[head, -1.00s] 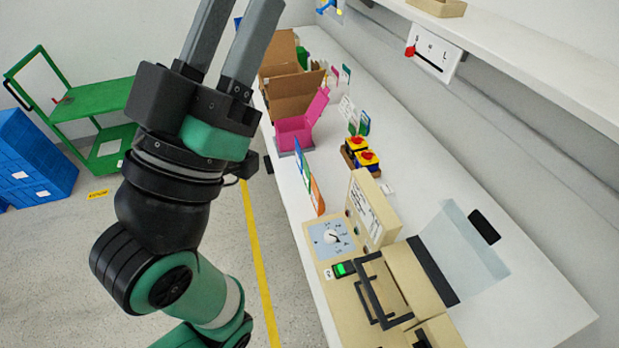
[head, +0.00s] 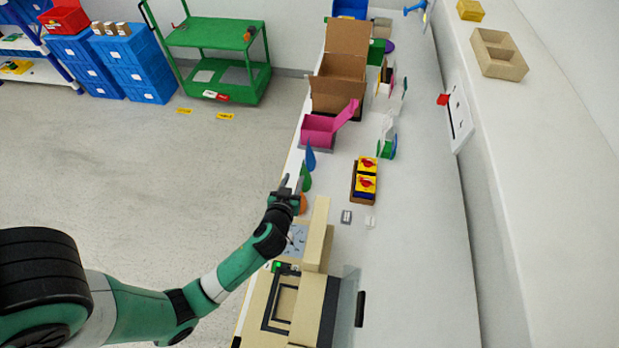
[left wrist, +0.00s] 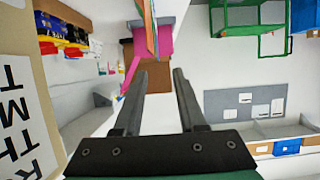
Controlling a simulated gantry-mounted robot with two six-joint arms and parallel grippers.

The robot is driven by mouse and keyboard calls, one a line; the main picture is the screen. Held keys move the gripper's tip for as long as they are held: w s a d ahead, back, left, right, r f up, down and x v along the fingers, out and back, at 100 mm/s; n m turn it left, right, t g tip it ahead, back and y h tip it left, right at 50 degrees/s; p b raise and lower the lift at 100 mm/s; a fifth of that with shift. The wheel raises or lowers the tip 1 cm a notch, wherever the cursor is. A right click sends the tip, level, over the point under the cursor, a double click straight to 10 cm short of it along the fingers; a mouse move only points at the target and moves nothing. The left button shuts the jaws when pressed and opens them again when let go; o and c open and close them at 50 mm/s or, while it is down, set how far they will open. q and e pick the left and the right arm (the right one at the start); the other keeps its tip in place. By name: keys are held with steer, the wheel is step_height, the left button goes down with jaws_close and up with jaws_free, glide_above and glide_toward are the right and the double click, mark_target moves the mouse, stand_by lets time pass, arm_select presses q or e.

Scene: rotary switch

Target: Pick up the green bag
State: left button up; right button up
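A green, drop-shaped item (head: 306,181), likely the green bag, stands on the bench's left edge in the head view. It stands between a blue one (head: 311,157) and an orange one (head: 302,204). My left gripper (head: 288,183) is beside the green and orange items, on their left; I cannot tell if it touches them. In the left wrist view the left gripper (left wrist: 158,75) is open, with nothing between its fingertips. The thin edge of the coloured row (left wrist: 151,30) shows ahead of the fingers. My right gripper is not in view.
A beige machine (head: 312,245) stands just in front of the coloured row. A pink box (head: 318,130) and a cardboard box (head: 340,65) stand behind it. Yellow-and-red switches (head: 365,175) are to the right. Floor left of the bench is open up to a green cart (head: 215,38).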

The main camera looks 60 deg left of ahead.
arm_select(q)
steer(key=b, duration=0.1)
glide_above(307, 176)
steer(key=s, duration=0.2)
step_height(307, 176, down, 3)
steer(key=shift+w+f, duration=0.15)
jaws_close()
stand_by(1.1)
